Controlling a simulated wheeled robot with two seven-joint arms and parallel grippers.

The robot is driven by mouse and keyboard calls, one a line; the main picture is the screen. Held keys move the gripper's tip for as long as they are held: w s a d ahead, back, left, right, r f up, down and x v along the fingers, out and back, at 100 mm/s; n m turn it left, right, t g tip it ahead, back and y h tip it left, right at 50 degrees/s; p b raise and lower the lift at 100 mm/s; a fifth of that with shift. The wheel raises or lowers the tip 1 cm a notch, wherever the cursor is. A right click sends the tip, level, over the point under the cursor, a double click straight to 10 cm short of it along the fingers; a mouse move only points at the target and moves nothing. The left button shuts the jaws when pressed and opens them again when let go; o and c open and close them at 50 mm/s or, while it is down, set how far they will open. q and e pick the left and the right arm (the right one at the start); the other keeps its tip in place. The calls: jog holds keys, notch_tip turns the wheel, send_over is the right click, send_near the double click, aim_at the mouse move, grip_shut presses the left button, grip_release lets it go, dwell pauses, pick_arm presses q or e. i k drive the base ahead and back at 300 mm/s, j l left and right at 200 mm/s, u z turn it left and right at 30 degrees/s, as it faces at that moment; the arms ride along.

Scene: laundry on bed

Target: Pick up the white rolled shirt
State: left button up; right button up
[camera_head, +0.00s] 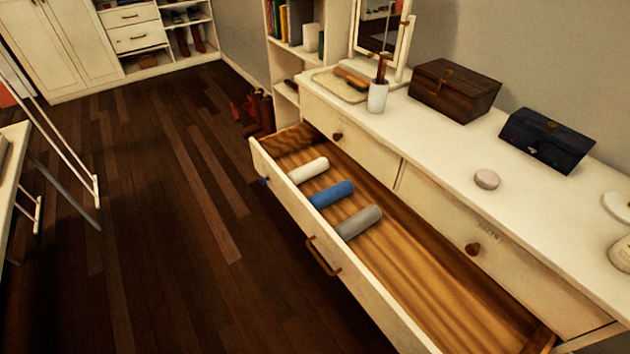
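The white rolled shirt (308,170) lies in an open wooden drawer (430,275) of a white dresser. It is the farthest of three rolls, near the drawer's far left end. A blue roll (331,194) lies beside it, and a grey roll (358,222) lies nearer to me. The three rolls lie roughly parallel with small gaps between them. Neither of my grippers shows in the head view.
The dresser top (440,150) holds a brown wooden box (453,90), a dark blue box (546,140), a white cup (377,97), a mirror and a small pink item (487,179). The near part of the drawer is empty. Dark wooden floor (150,210) lies clear to the left.

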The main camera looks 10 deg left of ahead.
aim_at(301, 175)
jog(key=i+j+z, duration=0.15)
jog(key=j+z, duration=0.25)
jog(key=j, duration=0.4)
jog(key=j+z, duration=0.4)
jog(key=j, duration=0.4)
